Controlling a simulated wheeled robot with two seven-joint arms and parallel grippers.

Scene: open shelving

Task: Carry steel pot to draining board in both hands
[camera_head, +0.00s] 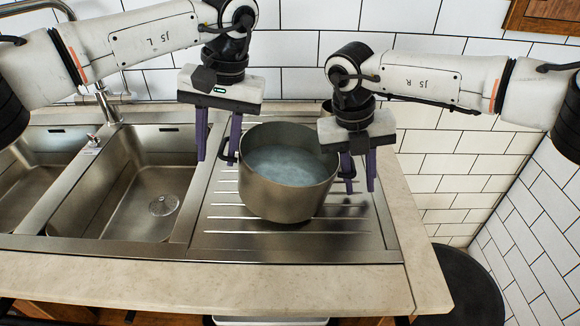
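The steel pot (287,197) stands upright on the ribbed draining board (225,241), right of the sink bowls. Its inside looks pale and bluish. A dark loop handle (226,153) shows on its left side; the right handle is mostly hidden by my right gripper. My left gripper (217,158) is open at the pot's left side, its purple fingers apart with the left handle near them. My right gripper (360,188) is open at the pot's right side, its fingers apart and pointing down. I cannot tell whether either gripper touches a handle.
Two steel sink bowls (134,190) lie to the left, with a tap (106,103) behind. A white tiled wall (300,45) closes the back and right. A pale worktop edge (200,287) runs in front. A dark round object (465,285) stands at lower right.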

